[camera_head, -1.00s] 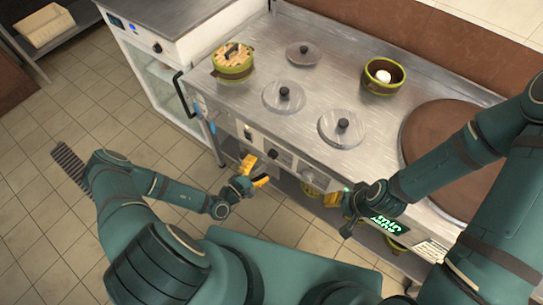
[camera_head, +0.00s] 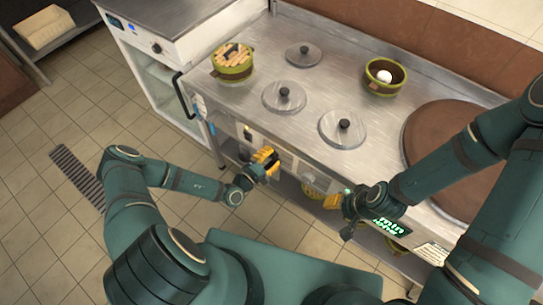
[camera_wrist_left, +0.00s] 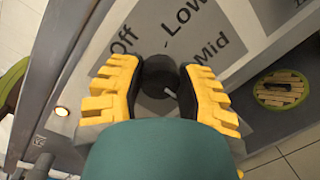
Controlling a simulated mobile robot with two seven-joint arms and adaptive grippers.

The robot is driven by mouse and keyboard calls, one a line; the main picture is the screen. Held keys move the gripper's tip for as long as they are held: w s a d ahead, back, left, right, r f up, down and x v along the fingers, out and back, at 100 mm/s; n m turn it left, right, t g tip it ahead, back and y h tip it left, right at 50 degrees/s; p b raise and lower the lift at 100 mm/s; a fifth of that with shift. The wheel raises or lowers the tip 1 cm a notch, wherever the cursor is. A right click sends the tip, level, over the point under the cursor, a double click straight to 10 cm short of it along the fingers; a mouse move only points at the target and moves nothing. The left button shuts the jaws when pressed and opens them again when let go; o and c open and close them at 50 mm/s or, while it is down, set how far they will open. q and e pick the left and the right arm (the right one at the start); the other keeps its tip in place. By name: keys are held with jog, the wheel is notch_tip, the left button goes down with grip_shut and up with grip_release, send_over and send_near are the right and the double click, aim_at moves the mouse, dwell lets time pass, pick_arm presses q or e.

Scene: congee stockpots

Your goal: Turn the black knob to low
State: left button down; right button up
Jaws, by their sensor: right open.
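The black knob (camera_wrist_left: 158,72) is on a grey panel in the left wrist view, with the labels Off, Low and Mid around it. A small white mark shows on the near side of the knob. My left gripper (camera_head: 268,160) is at the stove's front panel. In the left wrist view its yellow fingers (camera_wrist_left: 160,88) stand on either side of the knob, close to it. I cannot tell whether they press on it. My right gripper (camera_head: 331,201) is open near the stove front, further right. In the head view my left gripper hides the knob.
The stove top (camera_head: 240,108) holds a lidded green pot (camera_head: 232,68), an open green pot (camera_head: 371,84) with a white thing inside, several grey lids and a large brown round plate (camera_head: 425,150). A white cabinet (camera_head: 150,70) stands to the left.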

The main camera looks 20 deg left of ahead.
pick_arm(q)
jog(key=shift+n, duration=0.3)
jog(key=shift+r+n+p, duration=0.1)
jog(key=shift+n+p, duration=0.45)
jog(key=shift+n, duration=0.05)
jog(key=n+p, duration=0.1)
jog(key=n, duration=0.1)
jog(key=shift+n, duration=0.3)
jog(key=n+t, duration=0.1)
jog(key=n, duration=0.4)
jog(key=shift+w+n+p, duration=0.1)
jog(key=shift+n+p, duration=0.2)
jog(key=shift+n, duration=0.1)
jog(key=n, duration=0.4)
jog(key=shift+t+y, duration=0.3)
jog(key=n, duration=0.4)
jog(key=shift+y, duration=0.3)
jog(key=n, duration=0.3)
jog(key=n+y, duration=0.1)
jog(key=n, duration=0.3)
jog(key=shift+a+t+b, duration=0.1)
jog(key=shift+t+b, duration=0.2)
jog(key=shift+n, duration=0.3)
